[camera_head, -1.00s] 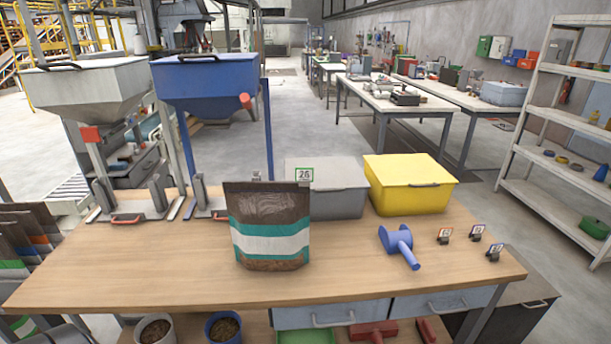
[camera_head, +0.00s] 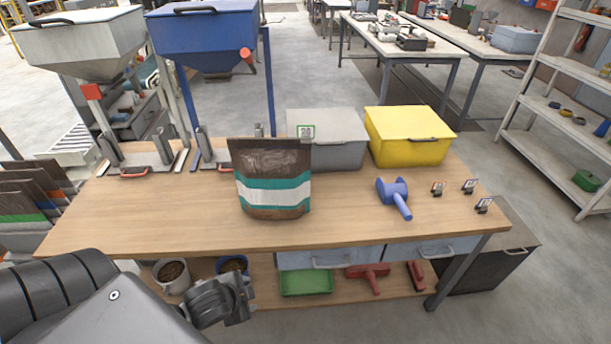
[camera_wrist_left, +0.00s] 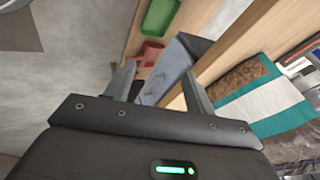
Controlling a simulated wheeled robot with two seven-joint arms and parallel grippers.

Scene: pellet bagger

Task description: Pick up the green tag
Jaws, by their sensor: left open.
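The green tag (camera_head: 305,132) is a small white card with a green border and a dark number. It shows at the grey lidded bin's front left corner, just above and behind the bag; its mount is hidden. My left arm is at the bottom left of the head view, in front of the workbench. In the left wrist view my left gripper (camera_wrist_left: 158,78) has its two fingers apart with nothing held between them, near the bench's front edge. The tag does not show in that view. My right gripper is not in view.
A brown, teal and white bag (camera_head: 273,190) stands before the grey bin (camera_head: 340,150). A yellow bin (camera_head: 410,150), blue scoop (camera_head: 394,190) and three small tags (camera_head: 469,186) are to the right. Blue (camera_head: 205,40) and grey (camera_head: 80,45) hoppers stand behind. The front left benchtop is clear.

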